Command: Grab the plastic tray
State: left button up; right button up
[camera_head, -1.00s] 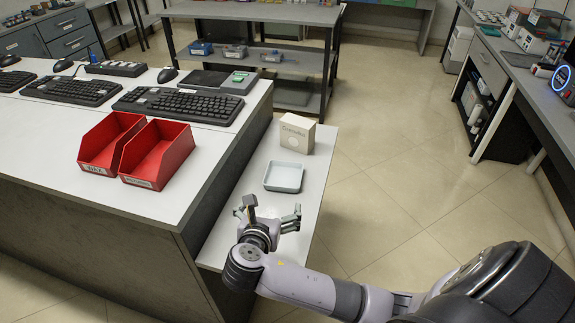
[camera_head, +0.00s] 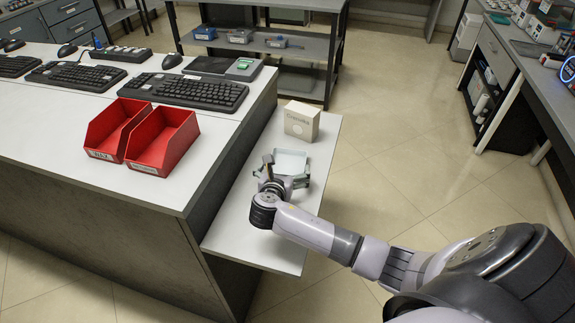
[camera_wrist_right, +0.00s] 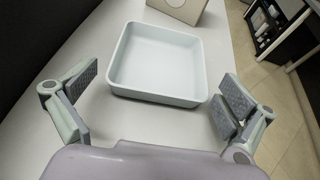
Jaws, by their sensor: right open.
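The plastic tray (camera_head: 291,161) is a pale, shallow, empty square dish lying flat on the low white side table (camera_head: 250,238). It also shows in the right wrist view (camera_wrist_right: 157,72), just ahead of my right gripper. My right gripper (camera_head: 287,173) is open, low over the table at the tray's near side. In the right wrist view its fingers (camera_wrist_right: 157,105) are spread wide to the left and right of the tray's near part, with nothing between them touching the tray. My left gripper is not in view.
A cream box (camera_head: 301,121) stands on the side table just behind the tray. The higher desk on the left holds two red bins (camera_head: 163,141) and several keyboards (camera_head: 200,92). The desk's dark side wall borders the side table. Open floor lies to the right.

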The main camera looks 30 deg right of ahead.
aim_at(287, 170)
jog(key=x, duration=0.4)
jog(key=shift+w+d+f, duration=0.1)
jog(key=shift+d, duration=0.1)
jog(key=c, duration=0.6)
jog(key=shift+c, duration=0.2)
